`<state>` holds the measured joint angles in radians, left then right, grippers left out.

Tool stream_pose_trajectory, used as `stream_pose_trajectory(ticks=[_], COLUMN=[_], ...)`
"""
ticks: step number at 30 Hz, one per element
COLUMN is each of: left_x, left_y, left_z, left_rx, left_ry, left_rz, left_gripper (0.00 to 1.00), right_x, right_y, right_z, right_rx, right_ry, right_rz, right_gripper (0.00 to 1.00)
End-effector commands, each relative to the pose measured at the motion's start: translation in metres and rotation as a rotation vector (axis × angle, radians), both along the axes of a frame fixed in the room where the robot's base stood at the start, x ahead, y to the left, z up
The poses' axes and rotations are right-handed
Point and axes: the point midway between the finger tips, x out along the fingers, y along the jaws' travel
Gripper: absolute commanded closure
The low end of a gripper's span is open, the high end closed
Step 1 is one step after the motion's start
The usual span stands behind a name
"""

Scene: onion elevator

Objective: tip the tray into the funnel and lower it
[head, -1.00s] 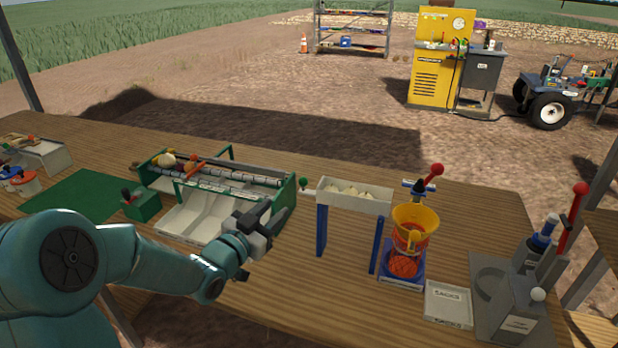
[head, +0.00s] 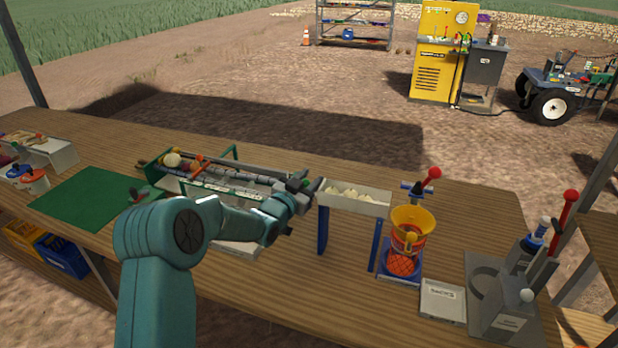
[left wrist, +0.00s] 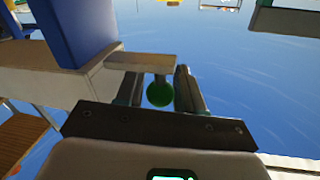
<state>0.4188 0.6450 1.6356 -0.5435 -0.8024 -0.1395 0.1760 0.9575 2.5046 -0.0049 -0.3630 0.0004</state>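The white tray (head: 352,203) holds several pale pieces and sits raised on blue legs. The yellow funnel (head: 412,222) stands just right of it, above a red mesh-like part on a blue base. My left gripper (head: 303,188) is at the tray's left end, where the green knob is hidden in the head view. In the left wrist view, the green knob (left wrist: 160,94) lies between my open fingers; a firm contact does not show. The tray's side (left wrist: 92,82) and a blue leg (left wrist: 78,30) also show there. My right gripper is not in view.
A green-framed roller unit (head: 225,178) stands behind and left of my arm, with a green mat (head: 90,195) farther left. A small white tray (head: 443,300) and a grey lever device (head: 505,310) stand right of the funnel. The table front below the tray is clear.

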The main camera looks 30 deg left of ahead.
Motion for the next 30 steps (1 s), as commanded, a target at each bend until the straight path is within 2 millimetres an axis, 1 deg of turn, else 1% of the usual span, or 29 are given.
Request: stream_pose_trajectory(ticks=[7,8,9,11,12,23,30], left_x=[0.001,0.001,0.001,0.001,0.001,0.001,0.002], left_y=[0.0,0.0,0.0,0.0,0.0,-0.002,-0.005], left_z=[-0.001,0.0,0.0,0.0,0.0,0.004,0.02], left_rx=[0.0,0.0,0.0,0.0,0.0,0.024,0.1], left_ry=[0.0,0.0,0.0,0.0,0.0,0.004,0.021], left_rz=[0.0,-0.001,-0.001,-0.001,-0.001,-0.001,-0.002], left_gripper=[0.63,0.66,0.79,0.99,1.0,1.0,1.0], right_x=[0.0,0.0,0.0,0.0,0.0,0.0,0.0], right_y=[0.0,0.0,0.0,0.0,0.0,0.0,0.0], right_z=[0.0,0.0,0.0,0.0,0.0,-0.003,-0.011], right_rx=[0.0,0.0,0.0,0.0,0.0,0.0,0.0], right_ry=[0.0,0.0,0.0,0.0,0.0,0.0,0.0], right_rz=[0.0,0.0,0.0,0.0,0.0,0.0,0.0], right_gripper=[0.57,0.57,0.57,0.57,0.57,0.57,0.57])
